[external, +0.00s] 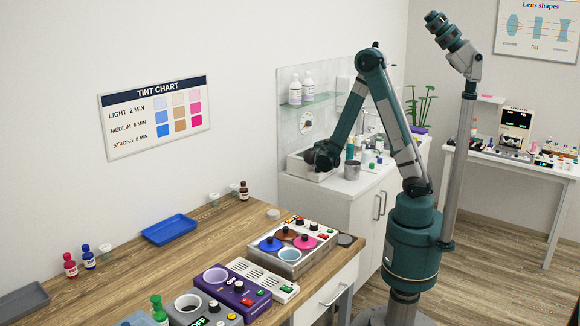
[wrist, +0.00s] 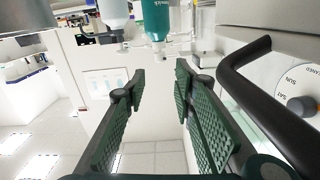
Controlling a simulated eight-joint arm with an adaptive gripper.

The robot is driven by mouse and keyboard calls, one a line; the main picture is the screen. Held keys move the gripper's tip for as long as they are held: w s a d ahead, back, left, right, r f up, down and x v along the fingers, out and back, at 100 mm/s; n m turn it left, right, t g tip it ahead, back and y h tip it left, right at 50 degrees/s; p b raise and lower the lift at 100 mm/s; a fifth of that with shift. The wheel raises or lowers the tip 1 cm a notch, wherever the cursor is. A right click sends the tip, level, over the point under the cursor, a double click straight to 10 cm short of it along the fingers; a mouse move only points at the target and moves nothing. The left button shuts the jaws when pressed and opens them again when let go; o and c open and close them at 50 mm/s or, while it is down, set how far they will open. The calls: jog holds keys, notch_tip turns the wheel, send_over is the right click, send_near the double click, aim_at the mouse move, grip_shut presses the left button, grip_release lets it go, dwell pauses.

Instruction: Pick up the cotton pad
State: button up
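I cannot make out a cotton pad for certain in either view. A small pale round thing (external: 273,214) lies near the back edge of the wooden table; it is too small to identify. My gripper (external: 318,158) is at the white counter by the wall, over or beside a white box-like basin (external: 299,166). In the wrist view my gripper (wrist: 160,82) has its two green ribbed fingers apart, with nothing held between them. Bottles, one of them teal (wrist: 156,18), show upside down beyond the fingertips.
A metal cup (external: 352,170) and small bottles stand on the counter right of my gripper. A glass shelf (external: 312,103) with white bottles is above. The wooden table holds a blue tray (external: 169,229) and a dye-pot unit (external: 290,246). In the wrist view a dark curved bar (wrist: 240,85) lies close at right.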

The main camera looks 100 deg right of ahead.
jog(key=shift+o, duration=0.5)
jog(key=o, duration=0.7)
jog(key=shift+c, duration=0.2)
jog(key=shift+r, duration=0.1)
